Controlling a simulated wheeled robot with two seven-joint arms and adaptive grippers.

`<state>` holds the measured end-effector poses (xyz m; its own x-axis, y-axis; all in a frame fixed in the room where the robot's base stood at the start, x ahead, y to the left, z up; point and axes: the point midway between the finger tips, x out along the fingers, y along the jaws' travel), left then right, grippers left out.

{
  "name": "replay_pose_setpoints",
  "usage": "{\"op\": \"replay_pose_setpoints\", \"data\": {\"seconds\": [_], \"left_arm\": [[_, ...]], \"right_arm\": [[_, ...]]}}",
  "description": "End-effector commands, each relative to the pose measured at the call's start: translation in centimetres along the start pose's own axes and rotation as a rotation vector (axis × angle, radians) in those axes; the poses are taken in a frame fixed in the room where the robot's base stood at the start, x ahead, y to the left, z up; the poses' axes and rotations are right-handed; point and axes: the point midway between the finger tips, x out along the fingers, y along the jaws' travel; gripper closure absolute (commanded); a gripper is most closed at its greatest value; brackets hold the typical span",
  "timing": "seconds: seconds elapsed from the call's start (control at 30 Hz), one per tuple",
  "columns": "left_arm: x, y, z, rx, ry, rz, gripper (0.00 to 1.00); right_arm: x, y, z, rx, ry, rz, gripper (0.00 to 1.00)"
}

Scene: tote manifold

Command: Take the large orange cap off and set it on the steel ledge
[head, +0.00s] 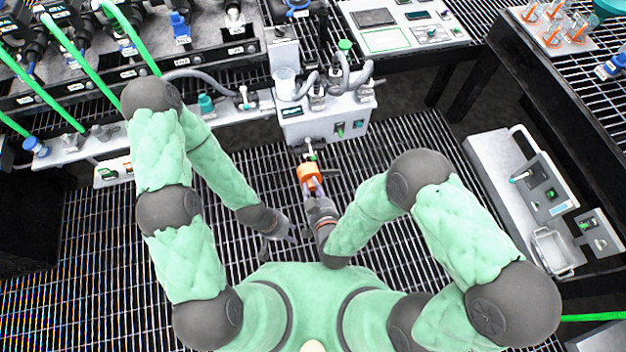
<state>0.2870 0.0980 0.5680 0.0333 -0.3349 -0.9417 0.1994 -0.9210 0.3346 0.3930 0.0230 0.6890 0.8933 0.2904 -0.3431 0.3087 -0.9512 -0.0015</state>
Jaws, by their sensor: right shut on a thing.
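The large orange cap (308,171) is below the grey-white box in the middle of the head view, in line with a small dark and green fitting (311,153) on the box's front. My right gripper (313,187) is shut on the cap from the near side; its fingers hide part of it. I cannot tell whether the cap still touches the fitting. My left gripper (289,236) is lower and to the left, apart from the cap; its jaw opening is unclear. The steel ledge (75,153) seems to be the long pale strip along the left rack.
The box (322,122) carries grey hoses and a clear cup (286,82). A blue cap (36,146), grey fittings and a teal piece (206,103) stand on the ledge. Green hoses cross the left rack. A bench with a metal basket (552,247) is at right. Grating (110,225) lies below.

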Motion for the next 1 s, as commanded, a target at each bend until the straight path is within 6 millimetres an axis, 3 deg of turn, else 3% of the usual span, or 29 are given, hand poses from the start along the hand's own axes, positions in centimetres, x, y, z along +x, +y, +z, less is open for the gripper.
{"op": "replay_pose_setpoints", "data": {"seconds": [0.17, 0.23, 0.37, 0.47, 0.67, 0.8, 1.0], "left_arm": [[-0.1, 0.0, 0.0, 0.0, 0.0, 0.0, 0.6], [-0.1, 0.0, 0.0, 0.0, 0.0, 0.0, 0.69], [-0.5, 0.1, -1.0, -0.031, 0.017, -0.001, 0.69], [-1.4, 0.3, -3.3, -0.111, 0.051, -0.001, 0.69], [-5.6, 1.7, -10.4, -0.404, 0.15, 0.029, 0.69], [-9.1, 3.4, -14.9, -0.629, 0.19, 0.075, 0.69], [-13.2, 6.8, -19.3, -0.93, 0.162, 0.137, 0.69]], "right_arm": [[0.0, 0.0, -0.2, 0.0, 0.002, 0.0, 1.0], [0.0, 0.0, -0.2, 0.0, 0.002, 0.0, 1.0], [0.0, 0.0, -0.2, 0.0, 0.002, 0.0, 1.0], [0.0, 0.0, -0.2, 0.0, 0.002, 0.0, 1.0], [0.0, 0.0, -0.2, 0.0, 0.002, 0.0, 1.0], [0.0, 0.0, -0.2, 0.0, 0.002, 0.0, 1.0], [0.0, 0.0, -0.1, 0.0, 0.002, 0.0, 1.0]]}}
